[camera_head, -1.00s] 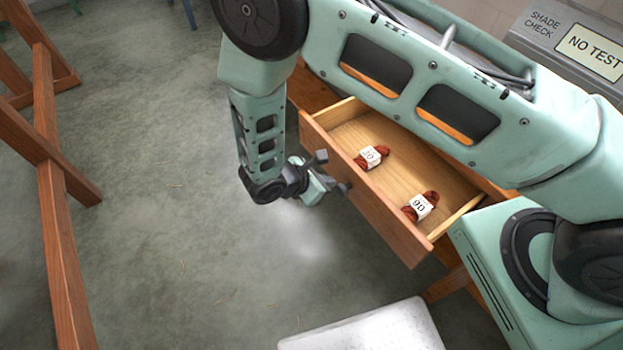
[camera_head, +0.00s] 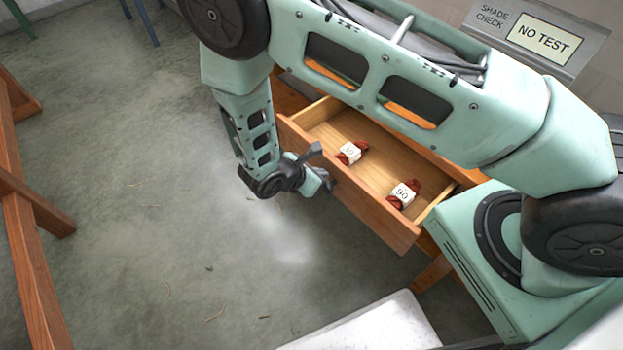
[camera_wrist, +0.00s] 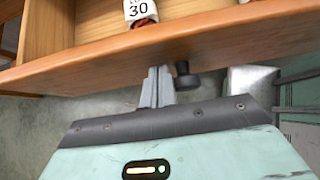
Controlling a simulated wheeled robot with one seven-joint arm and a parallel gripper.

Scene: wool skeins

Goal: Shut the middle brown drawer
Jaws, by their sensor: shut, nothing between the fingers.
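The brown drawer (camera_head: 347,185) stands pulled out of its wooden unit, with two labelled red-brown skeins inside, one marked 90 (camera_head: 402,195) and one marked 30 (camera_wrist: 139,10). Its front panel (camera_wrist: 220,37) crosses the wrist view. My gripper (camera_head: 322,178) is in front of this panel, near its left part in the head view. In the wrist view my gripper (camera_wrist: 160,75) is shut and empty, its fingertips at the panel's face, seemingly touching it. A dark round knob (camera_wrist: 187,76) is just right of the fingers. My arm hides much of the unit and any other drawers.
A wooden trestle (camera_head: 25,230) stands at the left. A pale flat surface (camera_head: 375,325) lies at the bottom centre. A grey panel with a NO TEST sign (camera_head: 545,42) is at the upper right. The grey floor (camera_head: 150,200) left of the drawer is mostly clear.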

